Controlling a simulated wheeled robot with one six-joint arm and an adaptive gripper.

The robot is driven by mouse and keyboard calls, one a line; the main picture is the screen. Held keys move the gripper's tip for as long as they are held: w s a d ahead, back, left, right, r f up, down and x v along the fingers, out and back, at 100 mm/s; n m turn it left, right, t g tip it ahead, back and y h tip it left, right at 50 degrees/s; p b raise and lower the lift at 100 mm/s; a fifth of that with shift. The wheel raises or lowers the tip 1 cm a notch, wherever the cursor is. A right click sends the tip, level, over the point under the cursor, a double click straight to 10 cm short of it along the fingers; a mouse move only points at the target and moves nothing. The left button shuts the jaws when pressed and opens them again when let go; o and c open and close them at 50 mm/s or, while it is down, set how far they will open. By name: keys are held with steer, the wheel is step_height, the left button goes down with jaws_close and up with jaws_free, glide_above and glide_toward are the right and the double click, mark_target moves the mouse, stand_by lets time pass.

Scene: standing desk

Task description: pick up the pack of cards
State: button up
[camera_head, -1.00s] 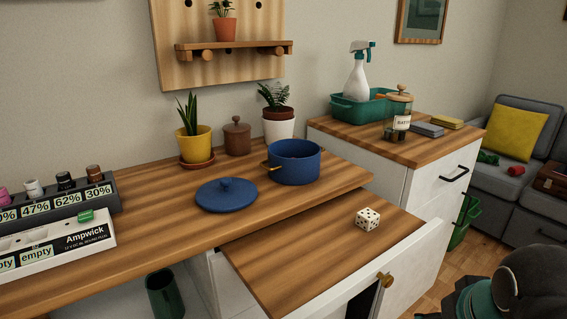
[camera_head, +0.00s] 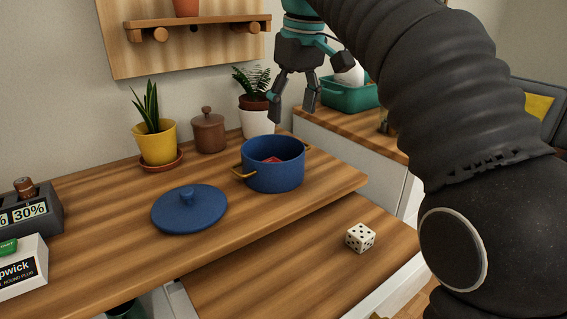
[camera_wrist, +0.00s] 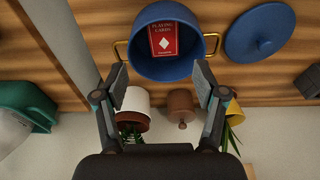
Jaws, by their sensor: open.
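The red pack of cards (camera_wrist: 164,40) lies inside the blue pot (camera_wrist: 186,72), its "PLAYING CARDS" face showing in the wrist view. My gripper (camera_head: 293,115) is open and empty, pointing down above the pot.
The blue lid (camera_head: 190,209) lies on the desk left of the pot. A white-potted fern (camera_head: 257,121), a brown jar (camera_head: 208,132) and a yellow-potted plant (camera_head: 157,143) stand behind it. A white die (camera_head: 360,238) sits on the lower board at right. A wall shelf (camera_head: 200,28) hangs above.

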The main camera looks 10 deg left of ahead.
steer(key=shift+n, duration=0.4)
steer(key=a+f+b, duration=0.1)
steer(key=f, duration=0.1)
steer(key=w+a+f, duration=0.1)
steer(key=f, duration=0.1)
steer(key=a+f+b, duration=0.1)
steer(key=f, duration=0.2)
steer(key=shift+w+a+f+b, duration=0.1)
steer(key=shift+w+b, duration=0.15)
steer(key=shift+b, duration=0.05)
steer(key=shift+w+a+f+b, duration=0.15)
steer(key=shift+f+b, duration=0.3)
steer(key=shift+f, duration=1.1)
steer(key=shift+w+a+f+b, duration=0.15)
steer(key=shift+f+b, duration=0.25)
steer(key=shift+f, duration=1.15)
steer(key=shift+d, duration=0.1)
steer(key=c, duration=1)
steer(key=shift+o, duration=0.2)
